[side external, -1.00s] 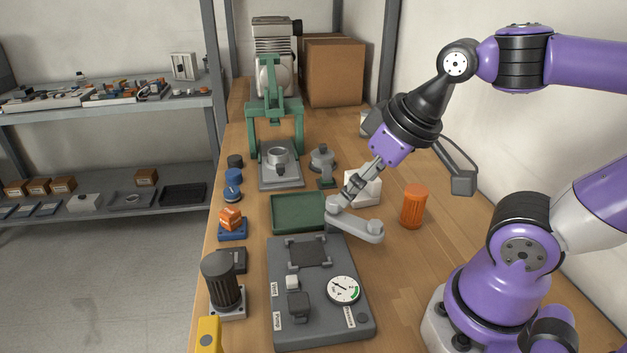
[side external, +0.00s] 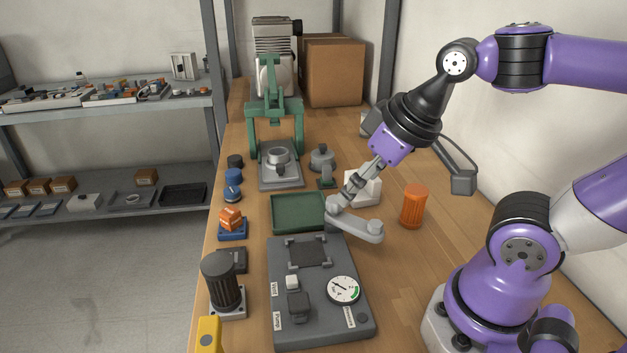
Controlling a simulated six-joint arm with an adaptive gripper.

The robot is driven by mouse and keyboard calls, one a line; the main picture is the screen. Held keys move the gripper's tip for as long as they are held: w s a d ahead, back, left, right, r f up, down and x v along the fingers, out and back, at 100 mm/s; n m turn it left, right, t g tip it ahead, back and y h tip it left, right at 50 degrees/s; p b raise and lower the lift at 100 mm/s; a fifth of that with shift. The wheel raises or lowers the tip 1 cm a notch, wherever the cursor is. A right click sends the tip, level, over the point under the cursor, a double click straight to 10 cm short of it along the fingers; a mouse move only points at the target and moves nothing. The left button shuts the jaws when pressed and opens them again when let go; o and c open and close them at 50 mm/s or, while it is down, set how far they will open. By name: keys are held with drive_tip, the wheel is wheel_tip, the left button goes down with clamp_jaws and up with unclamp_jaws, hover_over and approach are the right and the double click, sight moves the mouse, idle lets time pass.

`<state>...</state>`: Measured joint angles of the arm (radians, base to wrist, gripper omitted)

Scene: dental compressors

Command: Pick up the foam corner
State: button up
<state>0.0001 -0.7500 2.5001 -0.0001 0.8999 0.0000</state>
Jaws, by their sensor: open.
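A white block that looks like the foam corner (side external: 368,191) sits on the wooden bench, right of the green tray. My gripper (side external: 345,200) reaches down from the upper right, and its fingers cover the block's left part. My gripper is open, with its tips low at the block's left side. I cannot tell whether they touch it or whether part of it is between them. A grey rounded link-shaped part (side external: 357,228) shows just below the fingertips and hides what is behind it.
The green tray (side external: 298,212) is close on the left. A grey panel with a gauge (side external: 320,310) lies in front. An orange ribbed cylinder (side external: 413,206) stands to the right. A green press frame (side external: 275,120) and a cardboard box (side external: 334,72) stand behind. Bare bench lies right of the panel.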

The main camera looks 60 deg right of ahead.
idle(0.4)
drive_tip(key=m+g, duration=0.5)
drive_tip(key=m, duration=0.2)
hover_over(356, 173)
wheel_tip(356, 173, down, 6)
drive_tip(key=shift+r, duration=0.1)
drive_tip(key=shift+m+g, duration=0.3)
drive_tip(key=shift+m, duration=0.1)
drive_tip(key=f, duration=0.3)
drive_tip(key=d+f, duration=0.1)
drive_tip(key=f, duration=0.1)
drive_tip(key=shift+f, duration=0.2)
drive_tip(key=f, duration=0.5)
drive_tip(key=shift+s+d+f, duration=0.1)
drive_tip(key=shift+s+f, duration=0.1)
drive_tip(key=shift+f, duration=0.1)
drive_tip(key=c, duration=0.7)
